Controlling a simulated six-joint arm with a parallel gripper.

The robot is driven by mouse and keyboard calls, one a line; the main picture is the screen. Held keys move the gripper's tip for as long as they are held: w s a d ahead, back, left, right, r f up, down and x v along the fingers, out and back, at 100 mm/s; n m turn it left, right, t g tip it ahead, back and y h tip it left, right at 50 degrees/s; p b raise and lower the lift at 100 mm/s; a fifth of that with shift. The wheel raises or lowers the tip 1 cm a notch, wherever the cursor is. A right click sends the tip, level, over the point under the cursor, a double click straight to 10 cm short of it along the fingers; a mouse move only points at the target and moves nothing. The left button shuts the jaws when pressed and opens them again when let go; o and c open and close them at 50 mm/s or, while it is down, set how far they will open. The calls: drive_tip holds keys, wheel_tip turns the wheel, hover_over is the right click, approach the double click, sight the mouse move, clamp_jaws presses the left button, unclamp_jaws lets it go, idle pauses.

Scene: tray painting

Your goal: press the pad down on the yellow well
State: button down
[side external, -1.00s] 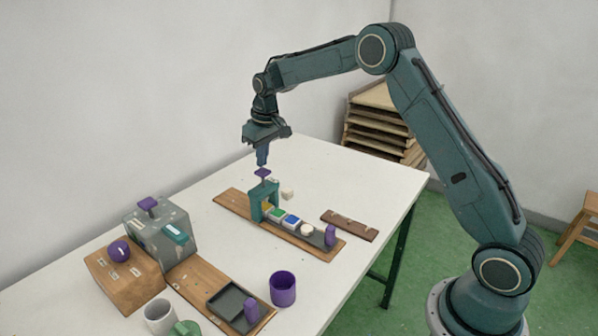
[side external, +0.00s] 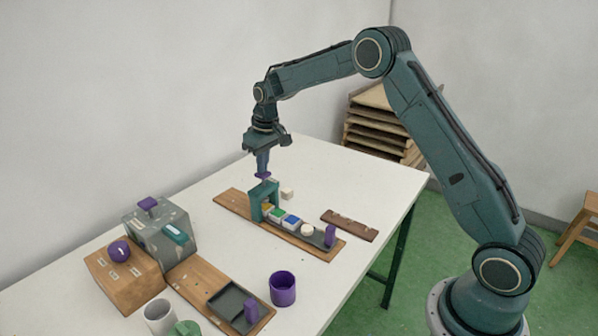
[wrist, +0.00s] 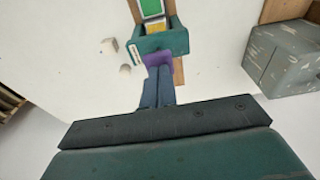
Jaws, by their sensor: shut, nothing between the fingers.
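My gripper (side external: 263,172) is shut and points straight down over the teal press frame (side external: 257,203). Its fingertips are at the purple cap (side external: 264,177) on top of the frame, touching or almost touching. The wrist view also shows the purple cap (wrist: 158,59) at the fingertips. The yellow well (side external: 267,206) lies under the frame, partly hidden by it; it also shows in the wrist view (wrist: 155,25). The green well (side external: 278,214) and blue well (side external: 292,221) follow in the row. The pad's underside is hidden.
A dark tray with a purple knob (side external: 330,235) ends the row on a wooden board (side external: 235,204). A small pale cube (side external: 287,193) lies behind it. A grey box (side external: 160,240), wooden block (side external: 120,270) and purple cup (side external: 283,289) stand at the front left.

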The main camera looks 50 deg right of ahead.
drive_tip(key=shift+f, duration=0.9)
drive_tip(key=shift+r, duration=1.95)
drive_tip(key=shift+r, duration=0.1)
wheel_tip(320, 180, up, 5)
drive_tip(key=shift+f, duration=0.1)
idle(0.9)
